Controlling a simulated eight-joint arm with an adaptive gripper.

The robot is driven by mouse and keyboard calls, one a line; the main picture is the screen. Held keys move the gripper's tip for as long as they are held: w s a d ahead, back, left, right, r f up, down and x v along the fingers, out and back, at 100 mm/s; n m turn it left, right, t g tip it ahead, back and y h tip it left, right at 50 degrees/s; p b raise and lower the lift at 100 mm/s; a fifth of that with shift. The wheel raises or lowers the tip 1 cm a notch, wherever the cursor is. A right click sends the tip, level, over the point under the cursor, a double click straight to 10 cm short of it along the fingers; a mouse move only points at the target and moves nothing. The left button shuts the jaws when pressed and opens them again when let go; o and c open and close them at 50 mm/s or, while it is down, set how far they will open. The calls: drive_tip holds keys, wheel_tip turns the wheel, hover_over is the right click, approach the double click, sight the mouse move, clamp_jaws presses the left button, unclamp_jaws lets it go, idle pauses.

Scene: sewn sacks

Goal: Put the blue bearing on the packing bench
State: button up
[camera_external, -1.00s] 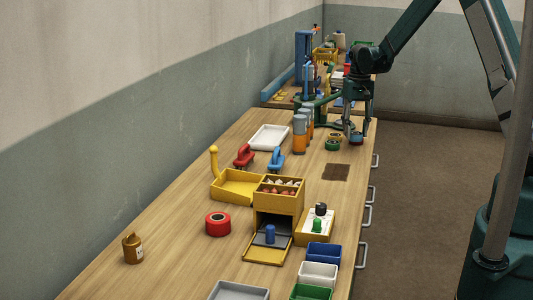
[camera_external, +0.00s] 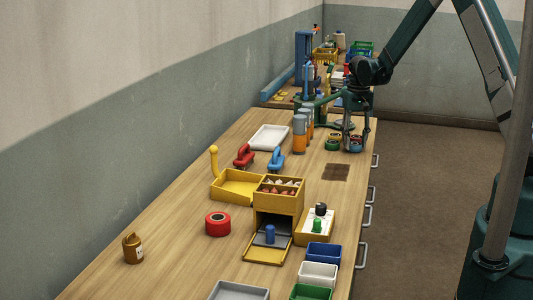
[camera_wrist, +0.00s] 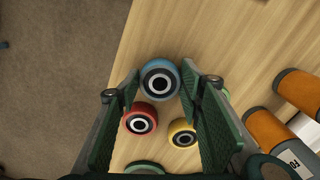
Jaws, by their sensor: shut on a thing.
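The blue bearing (camera_wrist: 160,65) is a round ring with a pale and black centre. In the wrist view it sits between the fingertips of my gripper (camera_wrist: 158,78), which is shut on it. A red bearing (camera_wrist: 131,110) and a yellow bearing (camera_wrist: 174,125) lie close by. In the external view my gripper (camera_external: 352,145) is low over the far right part of the wooden bench (camera_external: 170,225), and its fingers partly hide the bearings. A second bench (camera_external: 273,101) stands behind; I cannot tell which is the packing bench.
A green ring (camera_external: 333,143) lies just left of my gripper. Orange and grey cylinders (camera_external: 299,137) stand farther left. A brown mat (camera_external: 335,172) lies nearer. Crates and a blue upright stand crowd the back. The bench's left front is mostly clear.

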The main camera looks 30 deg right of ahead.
sight(355, 144)
drive_tip(key=shift+f, duration=0.1)
drive_tip(key=o, duration=0.8)
wheel_tip(355, 144, up, 12)
idle(0.7)
drive_tip(key=shift+r, duration=0.2)
idle(0.4)
